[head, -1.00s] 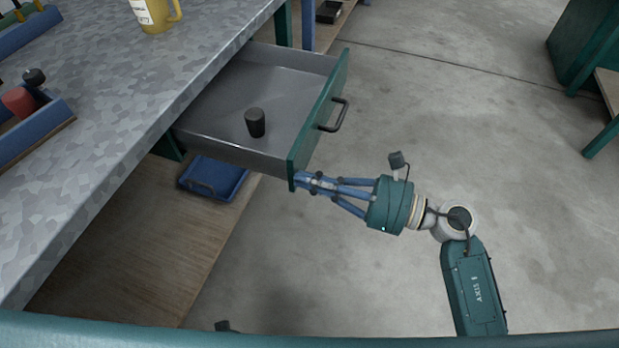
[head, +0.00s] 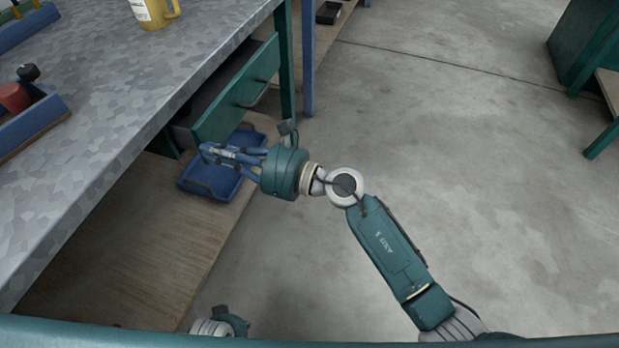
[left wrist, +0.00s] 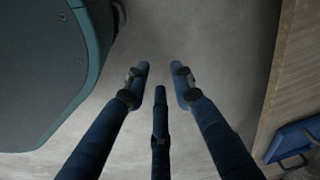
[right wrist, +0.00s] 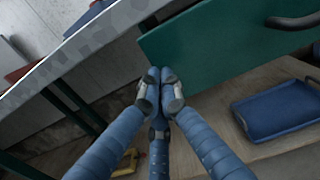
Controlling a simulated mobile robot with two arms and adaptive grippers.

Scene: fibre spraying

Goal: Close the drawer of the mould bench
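The mould bench (head: 130,100) has a speckled grey top. My right gripper (head: 208,151) is at the front's near lower end. In the right wrist view its fingertips (right wrist: 160,78) are together and empty, close to the edge of the drawer front (right wrist: 225,50); I cannot tell whether they touch. My left gripper (left wrist: 160,75) is low over the floor, its fingers apart and empty. The drawer's inside is mostly hidden.
A blue tray (head: 212,182) lies on the wooden lower shelf (head: 150,235). Bench legs (head: 308,60) stand beyond the drawer.

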